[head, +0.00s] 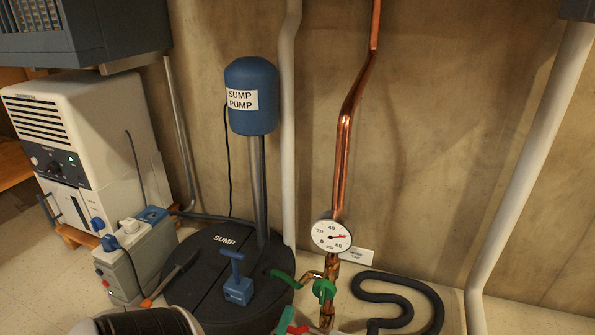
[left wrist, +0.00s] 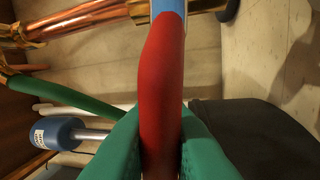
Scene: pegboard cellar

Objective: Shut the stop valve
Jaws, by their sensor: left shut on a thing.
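The stop valve's red lever (left wrist: 162,80) runs up the middle of the left wrist view, with a light blue part at its top end. My left gripper (left wrist: 160,125) has green fingers, one on each side of the red lever, and is shut on it. In the head view only a bit of the red lever (head: 298,329) shows at the bottom edge, beside my green left fingertip (head: 284,321). The valve body and the lever's angle to the pipe are largely hidden in the head view. My right gripper is not in view.
A copper pipe (head: 342,165) with a pressure gauge (head: 331,237) and a green-handled tap (head: 324,290) rises close by. A blue T-handled thing (head: 238,287) stands on the dark sump lid (head: 205,262). A black hose (head: 405,283) lies at right.

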